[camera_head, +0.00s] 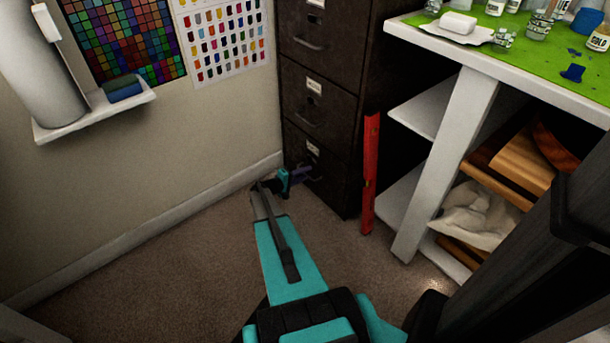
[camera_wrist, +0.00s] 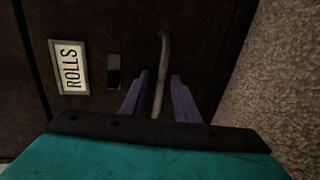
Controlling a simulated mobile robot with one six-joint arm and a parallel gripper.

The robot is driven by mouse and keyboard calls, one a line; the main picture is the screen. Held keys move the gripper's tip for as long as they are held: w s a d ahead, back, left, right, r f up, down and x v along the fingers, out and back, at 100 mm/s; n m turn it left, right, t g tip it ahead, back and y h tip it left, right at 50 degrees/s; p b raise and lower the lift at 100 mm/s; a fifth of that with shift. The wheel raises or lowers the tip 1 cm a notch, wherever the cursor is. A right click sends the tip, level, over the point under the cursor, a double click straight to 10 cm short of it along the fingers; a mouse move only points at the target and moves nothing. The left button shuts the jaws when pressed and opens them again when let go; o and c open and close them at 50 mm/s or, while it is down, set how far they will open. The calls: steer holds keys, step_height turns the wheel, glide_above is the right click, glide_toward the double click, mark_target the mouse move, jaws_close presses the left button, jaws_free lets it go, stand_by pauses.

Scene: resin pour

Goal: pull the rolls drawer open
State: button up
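The rolls drawer (camera_head: 334,178) is the lowest drawer of the dark filing cabinet and looks closed in the head view. In the wrist view the drawer front (camera_wrist: 215,45) appears turned sideways, with its white ROLLS label (camera_wrist: 70,67) at left. Its thin metal bar handle (camera_wrist: 161,72) runs between the purple fingers of my gripper (camera_wrist: 160,98). The fingers stand apart on either side of the handle, with gaps showing, so my gripper is open around it. In the head view my gripper (camera_head: 308,172) is at the drawer front and partly covers the handle.
Two drawers sit above, the middle one (camera_head: 318,100) with its own handle. A red level (camera_head: 370,175) stands upright against the cabinet's right side. A white workbench (camera_head: 470,95) with shelves is at right. The carpet (camera_head: 170,260) in front and to the left is clear.

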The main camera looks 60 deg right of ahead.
steer(key=shift+c, duration=0.4)
jaws_close()
steer(key=shift+a, duration=0.1)
